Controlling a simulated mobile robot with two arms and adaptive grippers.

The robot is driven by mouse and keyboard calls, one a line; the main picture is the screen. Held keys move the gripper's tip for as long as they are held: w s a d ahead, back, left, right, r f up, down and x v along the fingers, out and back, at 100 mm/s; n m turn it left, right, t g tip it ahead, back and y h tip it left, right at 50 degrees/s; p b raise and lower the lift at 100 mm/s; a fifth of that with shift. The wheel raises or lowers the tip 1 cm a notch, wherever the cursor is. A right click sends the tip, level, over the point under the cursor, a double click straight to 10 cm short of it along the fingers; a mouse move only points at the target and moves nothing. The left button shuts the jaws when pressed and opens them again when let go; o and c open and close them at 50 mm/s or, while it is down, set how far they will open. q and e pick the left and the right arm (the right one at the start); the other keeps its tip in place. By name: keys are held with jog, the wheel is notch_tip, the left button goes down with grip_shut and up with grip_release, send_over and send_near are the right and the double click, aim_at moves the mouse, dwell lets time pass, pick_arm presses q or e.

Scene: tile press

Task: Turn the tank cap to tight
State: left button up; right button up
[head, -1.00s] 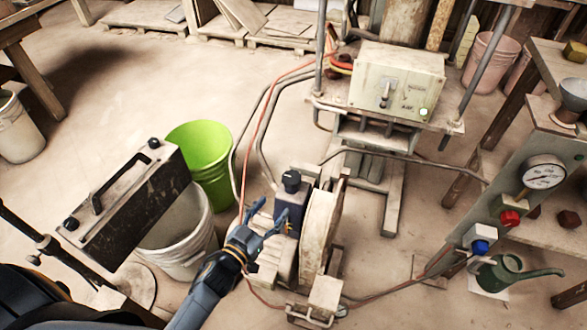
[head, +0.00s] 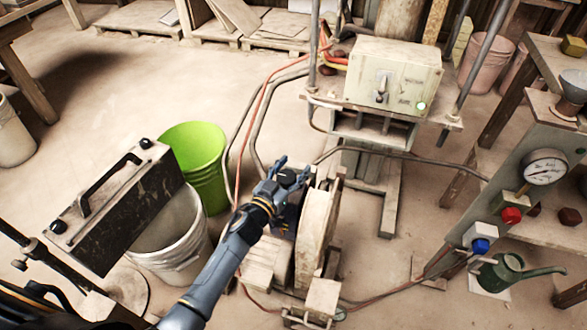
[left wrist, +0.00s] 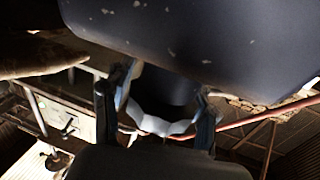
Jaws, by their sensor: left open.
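The tank cap (head: 288,177) is a dark, round cap on top of the small dark tank of the machine in the middle of the head view. My left gripper (head: 286,172) is open at the cap and hides part of it and most of the tank. In the left wrist view, the cap (left wrist: 165,92) with its scalloped edge sits between the two spread fingers of my left gripper (left wrist: 157,118). The dark speckled tank (left wrist: 220,40) fills the top of that view. I cannot tell whether the fingers touch the cap. My right gripper is not in view.
A pale wheel (head: 316,238) stands just right of the tank. A green bucket (head: 198,165) and a white bucket (head: 178,240) stand to the left. The press with a control box (head: 395,75) is behind. A gauge panel (head: 520,190) is at the right.

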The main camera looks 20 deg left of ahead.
pick_arm(q)
jog(key=shift+w+d, duration=0.1)
jog(key=shift+w, duration=0.15)
jog(key=c, duration=0.9)
jog(key=shift+c, duration=0.6)
jog(key=shift+f, duration=0.2)
jog(key=shift+c, duration=0.7)
